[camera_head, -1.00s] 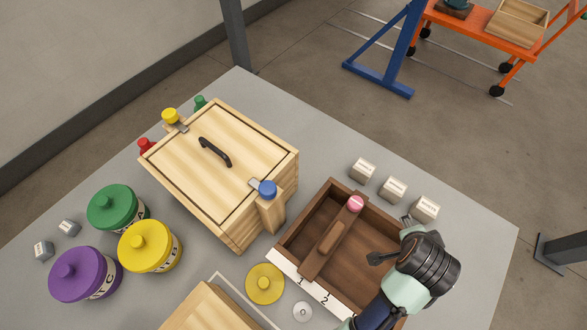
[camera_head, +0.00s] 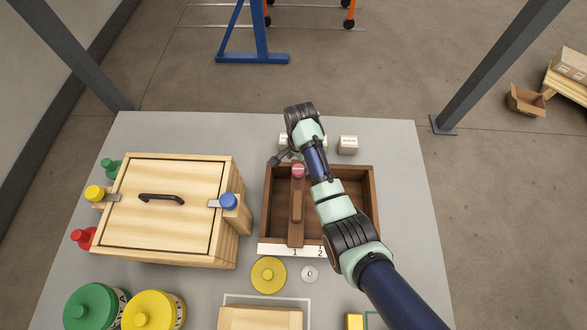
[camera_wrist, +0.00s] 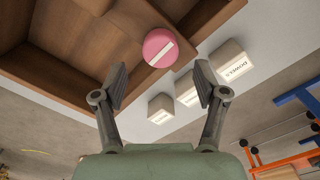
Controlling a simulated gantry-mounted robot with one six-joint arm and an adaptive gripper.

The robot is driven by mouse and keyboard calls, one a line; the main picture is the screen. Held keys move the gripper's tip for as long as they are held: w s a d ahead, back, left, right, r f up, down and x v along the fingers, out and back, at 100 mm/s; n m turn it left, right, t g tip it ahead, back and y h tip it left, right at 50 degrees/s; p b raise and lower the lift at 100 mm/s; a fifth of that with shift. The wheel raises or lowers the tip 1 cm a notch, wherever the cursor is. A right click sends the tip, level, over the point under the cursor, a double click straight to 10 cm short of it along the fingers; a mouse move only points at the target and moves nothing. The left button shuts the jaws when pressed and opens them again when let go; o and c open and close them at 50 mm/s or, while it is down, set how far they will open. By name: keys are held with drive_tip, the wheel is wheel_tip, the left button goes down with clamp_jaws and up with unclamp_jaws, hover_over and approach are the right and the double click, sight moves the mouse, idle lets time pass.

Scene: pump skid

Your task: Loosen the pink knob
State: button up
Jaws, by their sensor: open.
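The pink knob (camera_head: 298,171) sits at the far end of a wooden divider bar (camera_head: 297,205) in the dark brown wooden tray (camera_head: 372,190). In the wrist view the pink knob (camera_wrist: 160,48) is a round disc with a white stripe, just beyond the fingertips and roughly centred between them. My gripper (camera_head: 279,158) is beside the tray's far edge, close to the knob. In the wrist view my gripper (camera_wrist: 161,72) has its two fingers spread apart with nothing between them. The fingers do not appear to touch the knob.
White labelled blocks (camera_head: 348,144) stand behind the tray, close to my wrist. A light wooden box (camera_head: 165,205) with a blue knob (camera_head: 228,201) stands left of the tray. A yellow disc (camera_head: 268,274) and a small grey disc (camera_head: 309,273) lie in front. The table's right side is clear.

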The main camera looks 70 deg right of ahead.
sight(298, 169)
wheel_tip(298, 169, down, 5)
drive_tip(key=shift+r+b, duration=0.1)
drive_tip(key=shift+b, duration=0.7)
drive_tip(key=shift+c, duration=0.2)
drive_tip(key=c, duration=1.1)
